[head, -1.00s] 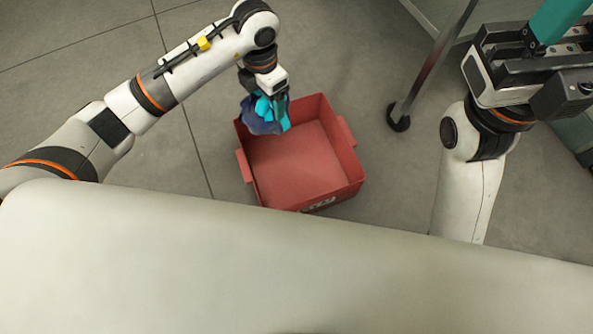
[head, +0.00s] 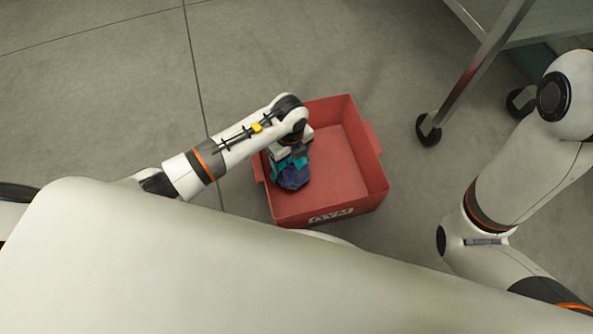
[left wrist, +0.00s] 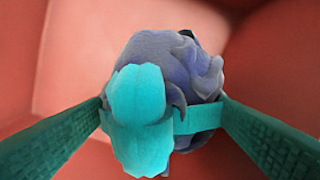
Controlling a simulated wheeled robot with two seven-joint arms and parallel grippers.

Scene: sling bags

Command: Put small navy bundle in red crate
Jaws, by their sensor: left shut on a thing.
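The small navy bundle (head: 294,177), with a teal band and flap, is in my left gripper (head: 289,163), over the left part of the red crate. The left wrist view shows the bundle (left wrist: 190,65) between the two teal fingers of the gripper (left wrist: 160,118), with red crate walls and floor behind it. The red crate (head: 345,165) stands open on the floor and is otherwise empty where I can see. I cannot tell whether the bundle touches the crate's floor. My right arm is at the right of the head view, its gripper out of frame.
A wheeled metal frame with a caster (head: 428,129) stands right of the crate. The grey tiled floor (head: 120,90) is clear behind and left of it. My own pale body fills the lower part of the head view.

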